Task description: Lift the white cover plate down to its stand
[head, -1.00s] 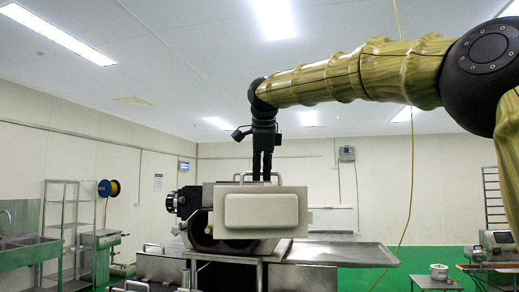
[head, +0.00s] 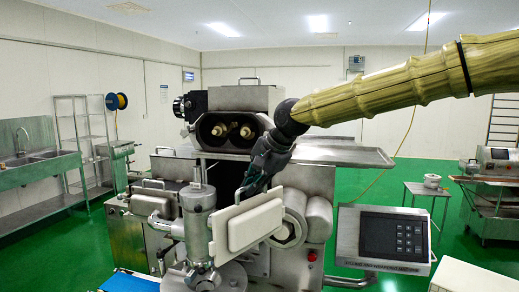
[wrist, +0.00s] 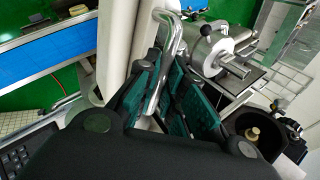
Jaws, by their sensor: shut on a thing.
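The white cover plate (head: 248,226) hangs tilted in front of the machine in the head view, with its raised pale panel facing me. My gripper (head: 247,190) is shut on the bar handle at the plate's top edge. In the wrist view the dark green fingers (wrist: 160,92) close around the chrome handle (wrist: 168,55), and the plate (wrist: 108,62) shows beside them as a pale slab. The machine housing (head: 262,98) is uncovered, with two brass-coloured parts in its dark opening. I cannot make out the stand; the plate may hide it.
A vertical metal cylinder (head: 197,228) stands close left of the plate. A flat steel tray (head: 345,153) juts out behind. A blue belt (head: 130,281) lies at lower left.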

